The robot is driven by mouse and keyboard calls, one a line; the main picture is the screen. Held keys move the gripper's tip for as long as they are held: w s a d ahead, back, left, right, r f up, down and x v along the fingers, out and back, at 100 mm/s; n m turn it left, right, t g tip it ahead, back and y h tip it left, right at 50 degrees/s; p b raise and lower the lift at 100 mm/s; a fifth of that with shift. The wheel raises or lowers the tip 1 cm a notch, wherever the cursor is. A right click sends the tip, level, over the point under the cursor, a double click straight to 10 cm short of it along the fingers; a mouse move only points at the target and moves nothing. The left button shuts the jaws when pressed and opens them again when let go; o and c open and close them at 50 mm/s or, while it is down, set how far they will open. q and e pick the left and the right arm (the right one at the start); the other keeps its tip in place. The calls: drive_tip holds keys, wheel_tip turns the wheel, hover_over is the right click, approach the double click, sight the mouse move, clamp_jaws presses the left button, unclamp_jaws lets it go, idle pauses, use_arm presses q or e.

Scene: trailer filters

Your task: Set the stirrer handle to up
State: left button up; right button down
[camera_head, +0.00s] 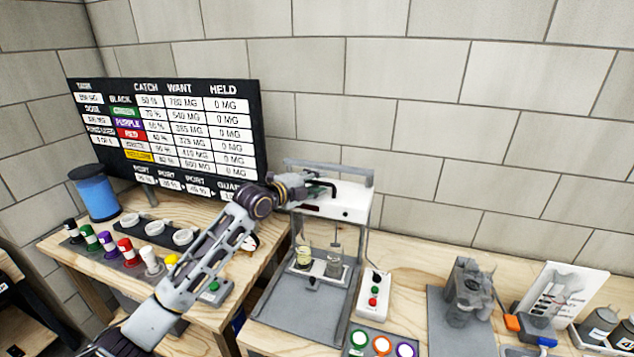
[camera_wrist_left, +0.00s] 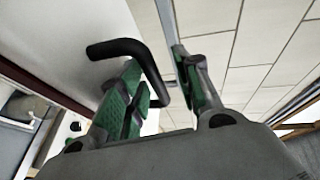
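The stirrer (camera_head: 330,205) is a white box on a grey frame, standing on the wooden bench in the middle of the head view. Its black bent handle (camera_head: 325,186) is partly covered by my left gripper (camera_head: 300,187). In the left wrist view the handle (camera_wrist_left: 122,46) shows as a black rod with a bend, its lower leg running down between the green-padded fingers. My left gripper (camera_wrist_left: 163,72) is open around that leg, nearer to its left finger; whether it touches cannot be told. My right gripper is not in view.
Two glass beakers (camera_head: 304,257) stand on the frame's platform. A grey bar (camera_head: 330,172) crosses the stirrer's top. A control box (camera_head: 374,292) stands to its right. Coloured jars (camera_head: 107,242) and a dark board (camera_head: 165,130) are at left. A grey device (camera_head: 466,290) stands at right.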

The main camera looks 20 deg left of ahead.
use_arm(q)
drive_tip(key=v, duration=1.1)
idle(0.5)
drive_tip(key=shift+s+r, duration=0.15)
idle(0.3)
